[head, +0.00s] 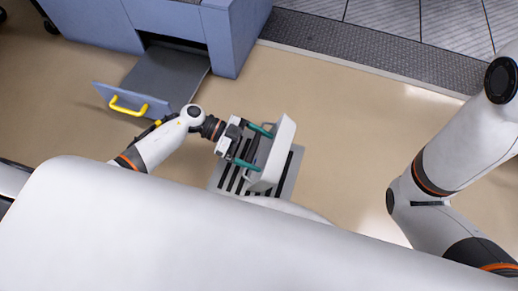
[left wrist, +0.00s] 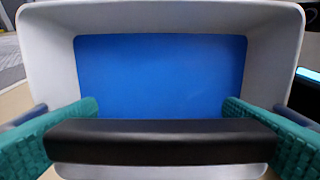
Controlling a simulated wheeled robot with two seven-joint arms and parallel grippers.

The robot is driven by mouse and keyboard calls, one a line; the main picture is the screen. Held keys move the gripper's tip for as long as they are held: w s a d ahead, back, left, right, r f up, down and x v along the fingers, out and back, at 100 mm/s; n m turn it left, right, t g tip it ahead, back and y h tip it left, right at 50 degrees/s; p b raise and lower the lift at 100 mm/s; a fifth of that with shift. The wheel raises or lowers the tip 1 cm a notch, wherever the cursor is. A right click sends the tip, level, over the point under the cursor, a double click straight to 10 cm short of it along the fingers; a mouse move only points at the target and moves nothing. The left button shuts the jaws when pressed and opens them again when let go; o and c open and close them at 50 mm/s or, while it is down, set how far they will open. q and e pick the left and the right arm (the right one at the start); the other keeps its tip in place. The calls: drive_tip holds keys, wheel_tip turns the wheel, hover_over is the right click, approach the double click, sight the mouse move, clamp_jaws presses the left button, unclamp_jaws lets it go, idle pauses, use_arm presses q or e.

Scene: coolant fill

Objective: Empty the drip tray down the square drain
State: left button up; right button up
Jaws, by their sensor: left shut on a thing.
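The drip tray (head: 278,148) is a light grey open box, tipped steeply on its side above the square drain (head: 226,182), a dark slotted grate in the floor. My left gripper (head: 261,148) is shut on the tray, with its teal fingers at the tray's near side. In the left wrist view the tray (left wrist: 160,12) fills the picture, with a black bar handle (left wrist: 160,142) between the fingers. The tray's inner area is flat blue (left wrist: 160,75); I cannot tell whether that is liquid or the tray's floor. My right gripper is out of view.
A blue-grey cabinet (head: 235,40) stands at the back with a low drawer pulled out, its front panel (head: 152,103) carrying a yellow handle (head: 128,106). A dark textured strip (head: 370,55) crosses the floor behind. The tan floor right of the drain is clear.

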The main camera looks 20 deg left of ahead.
use_arm(q)
drive_tip(key=shift+a+f+h+b, duration=0.65)
drive_tip(key=shift+h+b, duration=0.45)
drive_tip(key=shift+b, duration=0.6)
drive_tip(key=shift+a+r, duration=0.1)
drive_tip(key=shift+a, duration=0.1)
